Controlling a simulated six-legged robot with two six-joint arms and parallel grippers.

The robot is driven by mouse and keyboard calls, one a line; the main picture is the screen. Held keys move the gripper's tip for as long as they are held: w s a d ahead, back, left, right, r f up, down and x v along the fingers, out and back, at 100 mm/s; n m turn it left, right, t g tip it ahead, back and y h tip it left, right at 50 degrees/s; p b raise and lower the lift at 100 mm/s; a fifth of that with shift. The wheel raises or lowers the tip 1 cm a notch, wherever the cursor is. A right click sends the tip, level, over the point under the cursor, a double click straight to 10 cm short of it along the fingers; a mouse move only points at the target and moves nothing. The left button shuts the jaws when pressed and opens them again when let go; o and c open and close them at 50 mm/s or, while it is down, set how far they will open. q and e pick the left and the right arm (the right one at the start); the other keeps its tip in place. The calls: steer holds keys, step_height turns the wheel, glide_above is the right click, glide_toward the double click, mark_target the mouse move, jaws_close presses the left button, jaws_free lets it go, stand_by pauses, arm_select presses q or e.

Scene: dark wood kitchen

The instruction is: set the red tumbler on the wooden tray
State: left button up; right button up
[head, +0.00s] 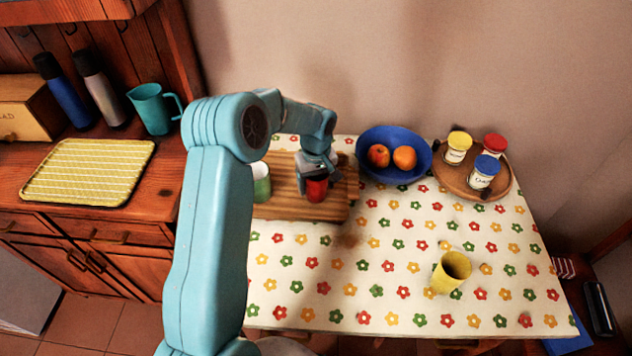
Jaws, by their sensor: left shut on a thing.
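The red tumbler (316,191) is in the jaws of my left gripper (317,178), over the right part of the wooden tray (287,207). I cannot tell whether its base touches the tray. My left gripper is shut on it from above and hides its upper part. A green and white cup (261,182) stands on the left of the tray, partly hidden by my left arm. My right gripper is not in view.
A yellow cup (452,271) stands at the front right of the flowered table (390,290). A blue bowl (393,135) of fruit and a round wooden board (457,181) with lidded jars are at the back. The front middle of the table is clear.

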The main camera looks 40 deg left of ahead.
arm_select(q)
steer(key=shift+f, duration=0.25)
steer(key=o, duration=1)
steer(key=shift+o, duration=0.2)
step_height(320, 180, up, 12)
steer(key=shift+r, duration=0.25)
